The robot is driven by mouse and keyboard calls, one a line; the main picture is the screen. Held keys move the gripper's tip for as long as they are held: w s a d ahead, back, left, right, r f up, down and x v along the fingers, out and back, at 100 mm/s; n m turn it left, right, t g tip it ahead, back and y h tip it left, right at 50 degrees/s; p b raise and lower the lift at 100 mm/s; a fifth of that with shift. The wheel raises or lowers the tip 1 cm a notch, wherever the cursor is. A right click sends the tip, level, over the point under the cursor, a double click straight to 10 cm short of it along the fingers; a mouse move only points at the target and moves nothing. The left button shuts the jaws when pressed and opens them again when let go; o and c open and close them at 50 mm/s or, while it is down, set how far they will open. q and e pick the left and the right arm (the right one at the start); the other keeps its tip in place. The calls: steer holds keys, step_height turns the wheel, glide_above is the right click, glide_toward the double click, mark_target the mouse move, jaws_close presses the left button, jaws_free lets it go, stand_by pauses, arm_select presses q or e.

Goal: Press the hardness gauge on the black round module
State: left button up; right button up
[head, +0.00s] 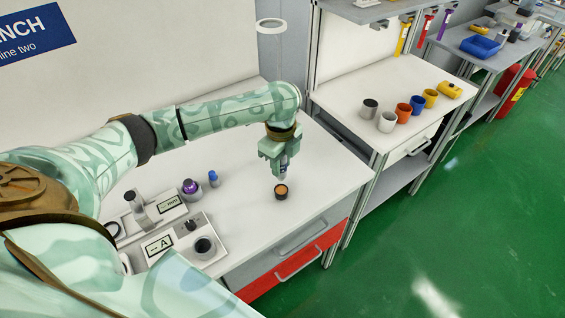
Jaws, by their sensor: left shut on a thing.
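My left gripper (282,165) points down over the worktop. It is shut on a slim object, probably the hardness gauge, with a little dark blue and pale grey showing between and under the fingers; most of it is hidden. Just below it, a black round module (281,195) with an orange-brown top stands upright on the white bench. The held object's lower end is very close above the module; I cannot tell if they touch. My right gripper is not in view.
Left on the bench (245,210) are a tray marked A (173,241) holding a dark round piece (204,246), another labelled tray (172,204), a purple-topped round piece (190,187) and a small blue-topped item (213,178). Cups (403,112) stand on the neighbouring bench. Bench around the module is clear.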

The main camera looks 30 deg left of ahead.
mark_target(281, 180)
arm_select(q)
steer(key=shift+w+r+p, duration=0.1)
steer(key=shift+p, duration=0.25)
steer(key=shift+r+p, duration=0.1)
steer(key=shift+p, duration=0.35)
step_height(281, 180, down, 3)
steer(key=shift+b, duration=0.5)
steer(key=shift+f, duration=0.9)
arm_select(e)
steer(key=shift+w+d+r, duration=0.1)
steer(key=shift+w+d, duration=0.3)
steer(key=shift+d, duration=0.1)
arm_select(q)
steer(key=shift+p, duration=0.9)
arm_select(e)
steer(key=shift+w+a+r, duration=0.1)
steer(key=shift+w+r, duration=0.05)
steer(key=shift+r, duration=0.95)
arm_select(q)
steer(key=shift+f+b, duration=0.35)
steer(key=shift+f, duration=0.35)
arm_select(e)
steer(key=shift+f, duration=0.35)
arm_select(q)
steer(key=shift+s+d+f+p, duration=0.1)
steer(key=shift+s+f+p, duration=0.2)
steer(key=shift+p, duration=0.1)
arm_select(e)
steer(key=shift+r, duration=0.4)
